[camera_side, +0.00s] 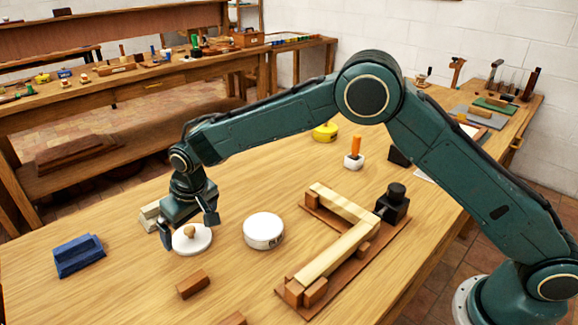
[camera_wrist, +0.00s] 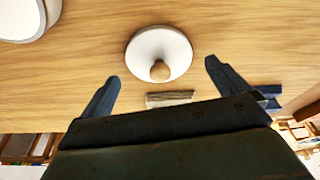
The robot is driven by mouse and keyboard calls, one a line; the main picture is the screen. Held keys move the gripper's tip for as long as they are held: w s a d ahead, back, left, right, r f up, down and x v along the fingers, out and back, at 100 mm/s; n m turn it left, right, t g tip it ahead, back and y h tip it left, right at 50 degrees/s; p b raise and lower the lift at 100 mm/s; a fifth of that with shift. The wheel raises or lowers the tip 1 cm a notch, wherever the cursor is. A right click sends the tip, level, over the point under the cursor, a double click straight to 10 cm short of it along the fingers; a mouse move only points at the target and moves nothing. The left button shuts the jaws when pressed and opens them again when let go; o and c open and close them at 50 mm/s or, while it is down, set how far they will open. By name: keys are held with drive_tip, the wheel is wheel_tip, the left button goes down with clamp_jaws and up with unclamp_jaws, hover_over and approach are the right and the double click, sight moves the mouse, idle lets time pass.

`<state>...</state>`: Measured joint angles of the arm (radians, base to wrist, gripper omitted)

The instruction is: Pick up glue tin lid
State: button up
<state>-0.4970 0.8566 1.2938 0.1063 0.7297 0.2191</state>
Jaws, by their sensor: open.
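The glue tin lid (camera_side: 192,240) is a white disc with a small wooden knob, lying on the wooden table. It also shows in the wrist view (camera_wrist: 160,45), ahead of my fingers. My gripper (camera_side: 190,232) is open, low over the lid in the side view, with one finger at each side of it. In the wrist view my gripper (camera_wrist: 161,78) has its fingertips spread wide, with the knob between and slightly beyond them. Nothing is held. The white round glue tin (camera_side: 263,231) stands to the right of the lid, apart from it.
A blue block (camera_side: 79,255) lies left of the lid, a pale block (camera_side: 150,214) just behind the gripper and a brown block (camera_side: 193,284) in front.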

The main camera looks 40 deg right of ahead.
sight(191, 229)
drive_tip(key=shift+x, duration=1.05)
drive_tip(key=shift+c, duration=0.2)
drive_tip(key=c, duration=0.9)
drive_tip(key=shift+o, duration=0.2)
drive_tip(key=shift+r, duration=0.15)
wheel_tip(191, 229, up, 20)
